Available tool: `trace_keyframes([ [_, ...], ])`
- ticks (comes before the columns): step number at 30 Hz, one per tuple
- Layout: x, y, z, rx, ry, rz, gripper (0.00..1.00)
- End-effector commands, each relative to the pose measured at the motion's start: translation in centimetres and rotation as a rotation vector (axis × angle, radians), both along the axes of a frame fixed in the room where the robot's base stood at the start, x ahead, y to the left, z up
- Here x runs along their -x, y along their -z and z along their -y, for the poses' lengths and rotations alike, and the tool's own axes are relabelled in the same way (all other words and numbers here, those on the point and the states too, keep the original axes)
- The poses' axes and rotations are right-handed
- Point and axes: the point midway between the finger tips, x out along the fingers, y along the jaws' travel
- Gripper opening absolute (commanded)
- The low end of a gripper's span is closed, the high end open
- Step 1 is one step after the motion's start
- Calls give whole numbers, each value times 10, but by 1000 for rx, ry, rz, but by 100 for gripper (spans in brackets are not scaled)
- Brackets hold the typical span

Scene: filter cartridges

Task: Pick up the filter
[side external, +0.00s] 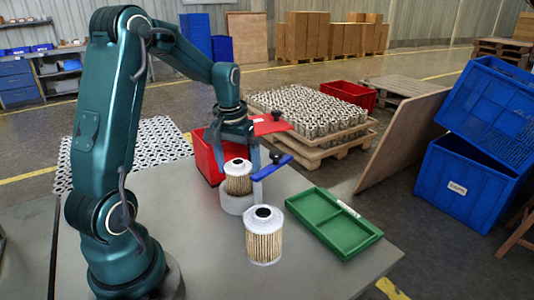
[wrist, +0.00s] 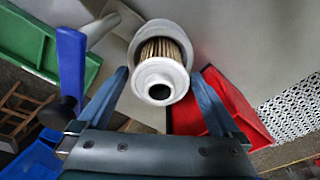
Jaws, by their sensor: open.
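One pleated filter (side external: 238,180) with white end caps stands upright on a round grey pedestal (side external: 236,204). In the wrist view the filter (wrist: 160,78) shows its white cap and dark centre hole facing the camera. My gripper (side external: 240,158) is just above and around this filter. In the wrist view my gripper (wrist: 160,74) has one blue finger on each side of the filter, with gaps visible; it is open. A second, similar filter (side external: 263,236) stands on the grey table in front of the pedestal.
A red bin (side external: 207,160) is close behind the pedestal, and a blue bar (side external: 272,167) with a black knob is close to its right. A divided green tray (side external: 330,222) lies on the table's right side.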

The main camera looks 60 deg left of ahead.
Motion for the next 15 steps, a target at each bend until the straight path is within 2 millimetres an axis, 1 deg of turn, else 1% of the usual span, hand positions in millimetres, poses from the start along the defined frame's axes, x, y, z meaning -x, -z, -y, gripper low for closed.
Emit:
trace_keyframes([
  [1, 0, 0, 0, 0, 0, 0, 100],
  [2, 0, 0, 0, 0, 0, 0, 96],
  [3, 0, 0, 0, 0, 0, 0, 81],
  [5, 0, 0, 0, -1, 0, 1, 58],
  [6, 0, 0, 0, -1, 0, 1, 43],
  [7, 0, -1, 0, -1, 0, 1, 31],
  [9, 0, -1, 0, -1, 0, 1, 11],
  [15, 0, -1, 0, -1, 0, 2, 11],
])
